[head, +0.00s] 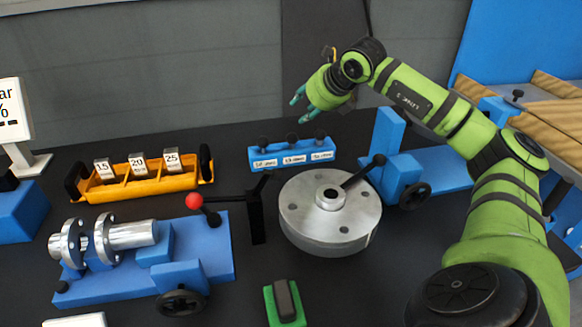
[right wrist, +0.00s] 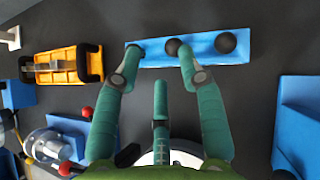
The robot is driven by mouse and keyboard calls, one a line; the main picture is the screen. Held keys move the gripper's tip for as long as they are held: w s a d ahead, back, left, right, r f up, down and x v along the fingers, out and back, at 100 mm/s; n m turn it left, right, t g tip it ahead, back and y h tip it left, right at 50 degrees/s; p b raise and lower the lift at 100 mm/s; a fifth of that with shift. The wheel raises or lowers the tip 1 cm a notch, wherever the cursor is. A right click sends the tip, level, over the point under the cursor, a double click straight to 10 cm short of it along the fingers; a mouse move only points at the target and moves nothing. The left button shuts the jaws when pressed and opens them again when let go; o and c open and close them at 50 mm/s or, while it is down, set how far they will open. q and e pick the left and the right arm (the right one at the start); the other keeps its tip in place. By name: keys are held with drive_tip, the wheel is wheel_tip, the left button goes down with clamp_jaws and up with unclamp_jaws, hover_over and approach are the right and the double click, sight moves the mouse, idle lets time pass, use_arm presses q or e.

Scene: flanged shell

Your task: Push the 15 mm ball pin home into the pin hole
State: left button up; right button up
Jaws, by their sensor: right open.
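A blue pin rack (head: 292,154) stands behind the round metal flange, with three black ball-topped pins in a row. The middle ball pin (head: 292,138) sits above a label that seems to read 15 mm; the print is small. Two black balls show there, one (right wrist: 172,46) between the fingertips; the left finger may hide the third. I cannot tell which hole is the pin hole. My left gripper is out of view.
A yellow tray (head: 147,192) marked 15, 20, 25 stands left. A blue fixture (head: 200,250) with a red knob is front left; a blue block (head: 392,165) stands right.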

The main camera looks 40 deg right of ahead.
drive_tip(key=b, duration=0.3)
approach(294, 135)
drive_tip(key=x, duration=0.2)
drive_tip(key=p+x, duration=0.1)
drive_tip(key=x, duration=0.7)
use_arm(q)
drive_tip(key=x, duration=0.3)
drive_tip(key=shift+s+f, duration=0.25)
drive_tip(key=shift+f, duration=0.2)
use_arm(e)
drive_tip(key=shift+s, duration=0.1)
clamp_jaws()
